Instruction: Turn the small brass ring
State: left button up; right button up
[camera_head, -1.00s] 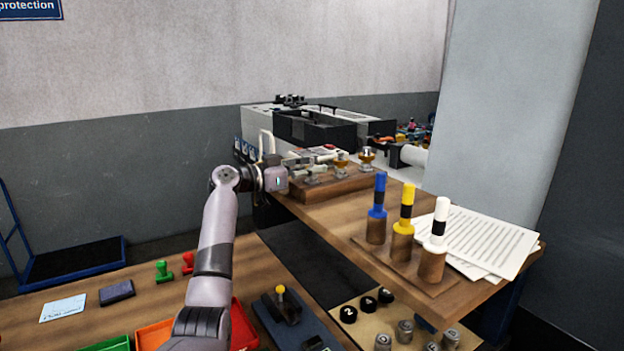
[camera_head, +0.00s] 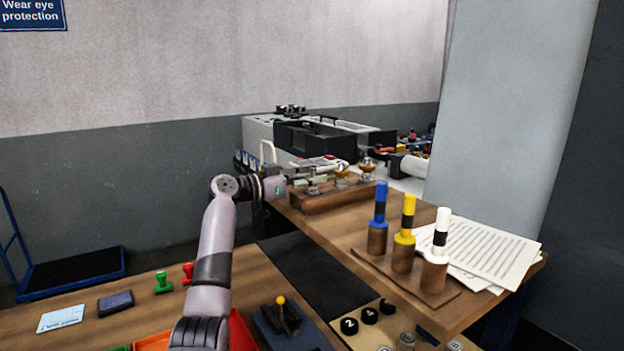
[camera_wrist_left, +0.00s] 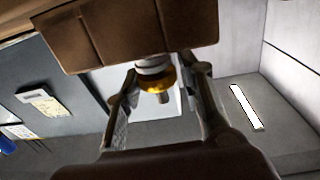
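Two fittings with brass-coloured rings stand on the wooden block (camera_head: 330,198) at the far end of the bench. One brass ring (camera_head: 341,171) is nearer my left gripper (camera_head: 322,174); another (camera_head: 367,164) is to its right. In the left wrist view, a brass ring (camera_wrist_left: 157,81) on a pale stem shows against the brown wooden block (camera_wrist_left: 140,35). The left gripper (camera_wrist_left: 162,88) is open, with a finger on either side of this ring and visible gaps. Which of the two rings it is, I cannot tell for sure. My right gripper is out of view.
Blue (camera_head: 380,204), yellow (camera_head: 407,218) and white (camera_head: 441,232) posts stand on a wooden base to the right, beside papers (camera_head: 485,250). A grey and black machine (camera_head: 300,135) is behind the block. The lower bench holds stamps and a red tray (camera_head: 242,335).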

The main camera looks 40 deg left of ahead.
pick_arm(q)
jog(key=shift+o, duration=1.4)
jog(key=shift+s+f, duration=0.1)
jog(key=v, duration=1.1)
jog(key=shift+s, duration=0.4)
jog(key=shift+a, duration=0.15)
